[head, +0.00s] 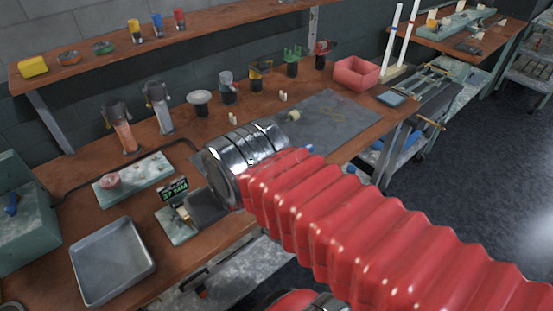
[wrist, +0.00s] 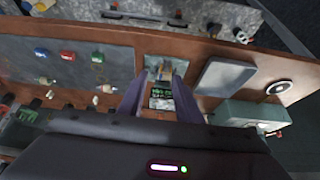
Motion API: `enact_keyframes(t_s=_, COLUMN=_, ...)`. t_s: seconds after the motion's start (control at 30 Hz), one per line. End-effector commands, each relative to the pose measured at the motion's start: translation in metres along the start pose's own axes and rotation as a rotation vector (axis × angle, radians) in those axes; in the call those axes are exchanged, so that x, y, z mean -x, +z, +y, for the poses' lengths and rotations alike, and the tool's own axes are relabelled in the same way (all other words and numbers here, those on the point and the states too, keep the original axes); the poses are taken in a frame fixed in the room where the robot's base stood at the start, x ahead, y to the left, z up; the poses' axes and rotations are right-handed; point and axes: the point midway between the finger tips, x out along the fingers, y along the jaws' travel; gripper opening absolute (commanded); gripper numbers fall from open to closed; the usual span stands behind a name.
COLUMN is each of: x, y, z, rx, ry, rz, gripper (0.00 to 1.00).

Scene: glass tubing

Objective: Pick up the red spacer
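In the head view my red-sleeved arm hides the gripper and part of the mat (head: 345,115); I cannot make out the red piece there.
The device's display (head: 173,188) stands near my arm's metal end. A grey tray (head: 112,262) lies front left, with a pale slab (head: 134,178) behind it. Several cups and holders line the bench back, with a red bin (head: 356,74) at right. A shelf (head: 150,47) hangs above.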

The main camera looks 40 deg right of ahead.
Motion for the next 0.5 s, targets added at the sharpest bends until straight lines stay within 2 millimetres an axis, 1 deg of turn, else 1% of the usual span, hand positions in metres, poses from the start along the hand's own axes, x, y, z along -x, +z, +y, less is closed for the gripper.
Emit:
enact_keyframes(t_s=0.23, x=0.000, y=0.000, z=0.000, rx=0.000, ry=0.000, rz=0.000, gripper=0.31)
enact_keyframes(t_s=0.37, x=-0.001, y=-0.002, z=0.003, rx=-0.004, ry=0.007, rz=0.003, gripper=0.40)
enact_keyframes(t_s=0.5, x=-0.009, y=-0.012, z=0.019, rx=-0.024, ry=0.056, rz=0.027, gripper=0.50)
